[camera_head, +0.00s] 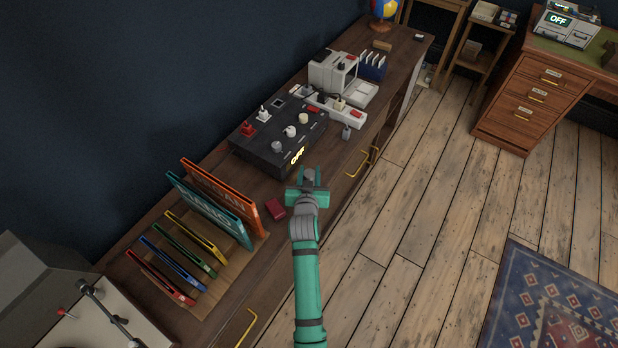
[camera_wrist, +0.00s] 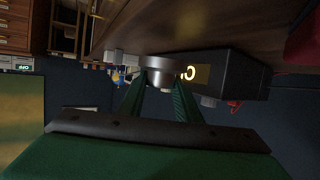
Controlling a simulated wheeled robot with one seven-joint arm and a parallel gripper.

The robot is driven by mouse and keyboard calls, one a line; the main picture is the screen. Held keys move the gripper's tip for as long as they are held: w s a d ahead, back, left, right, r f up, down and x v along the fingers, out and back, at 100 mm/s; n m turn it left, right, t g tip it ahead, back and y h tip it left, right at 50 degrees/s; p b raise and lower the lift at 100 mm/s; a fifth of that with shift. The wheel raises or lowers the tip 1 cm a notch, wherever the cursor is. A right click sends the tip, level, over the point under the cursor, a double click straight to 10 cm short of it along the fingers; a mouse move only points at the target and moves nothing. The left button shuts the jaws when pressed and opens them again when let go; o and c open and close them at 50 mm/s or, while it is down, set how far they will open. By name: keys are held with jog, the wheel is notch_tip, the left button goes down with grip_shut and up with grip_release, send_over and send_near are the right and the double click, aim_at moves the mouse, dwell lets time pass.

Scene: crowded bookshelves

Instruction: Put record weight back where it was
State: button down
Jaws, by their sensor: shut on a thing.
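My gripper (camera_head: 308,186) is over the front part of the wooden cabinet top, just in front of the black control box. It is shut on the record weight (camera_wrist: 160,62), a small grey metal cylinder. In the wrist view the weight sits between the two green fingertips (camera_wrist: 160,92). In the head view a grey piece of the weight (camera_head: 309,173) shows at the fingertips. I cannot tell whether it touches the cabinet top. A turntable (camera_head: 95,318) is partly in view at the lower left, with its tonearm.
The black control box (camera_head: 262,152) with knobs and an "OFF" display is close behind my gripper. A small red box (camera_head: 275,209) lies left of it. Several coloured record sleeves (camera_head: 190,240) stand in a wooden rack farther left. White devices and a power strip (camera_head: 345,112) are beyond the control box.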

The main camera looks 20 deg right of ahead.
aim_at(309, 178)
jog(key=shift+w+f, duration=0.3)
jog(key=shift+f, duration=0.1)
jog(key=shift+w+f, duration=0.1)
jog(key=shift+f, duration=1.5)
jog(key=c, duration=1.3)
grip_release()
jog(key=shift+f, duration=0.15)
